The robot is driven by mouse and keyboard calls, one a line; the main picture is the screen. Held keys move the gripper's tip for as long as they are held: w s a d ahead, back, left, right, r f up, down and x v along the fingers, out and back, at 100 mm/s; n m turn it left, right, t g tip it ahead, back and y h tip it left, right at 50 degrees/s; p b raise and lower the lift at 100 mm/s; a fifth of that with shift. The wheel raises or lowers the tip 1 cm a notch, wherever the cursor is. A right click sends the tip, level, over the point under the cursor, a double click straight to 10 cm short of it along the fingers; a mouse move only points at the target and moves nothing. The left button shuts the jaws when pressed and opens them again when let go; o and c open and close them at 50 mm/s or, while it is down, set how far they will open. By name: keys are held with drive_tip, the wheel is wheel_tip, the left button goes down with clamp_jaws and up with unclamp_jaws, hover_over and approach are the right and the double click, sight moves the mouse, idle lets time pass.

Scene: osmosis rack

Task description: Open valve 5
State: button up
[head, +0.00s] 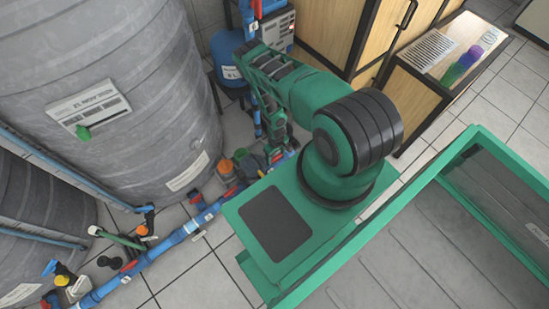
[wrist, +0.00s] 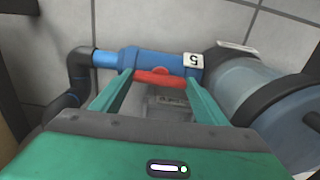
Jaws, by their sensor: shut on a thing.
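Valve 5 shows in the wrist view as a blue pipe body (wrist: 135,58) with a red handle (wrist: 160,78) and a white tag marked 5 (wrist: 193,61). The red handle lies along the pipe. My gripper (wrist: 158,76) has its two green fingers at the two ends of the red handle, shut on it. In the head view my green arm reaches away to the back, and my gripper is hard to make out there among the pipes; valve 5 cannot be told apart there.
A clear cylindrical housing (wrist: 265,95) stands close to the right of the valve, and a black elbow pipe (wrist: 72,78) to its left. In the head view large grey tanks (head: 130,90) stand left, wooden cabinets (head: 340,35) at the back, and a blue pipe (head: 165,243) runs along the floor.

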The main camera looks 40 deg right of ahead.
drive_tip(key=o, duration=1)
drive_tip(key=shift+w+d+r, duration=0.1)
drive_tip(key=shift+w+d, duration=0.15)
drive_tip(key=shift+w, duration=0.2)
drive_tip(key=shift+o, duration=0.2)
drive_tip(key=shift+s+a, duration=0.15)
drive_tip(key=shift+s, duration=0.05)
wheel_tip(320, 180, up, 11)
drive_tip(key=shift+f, duration=0.2)
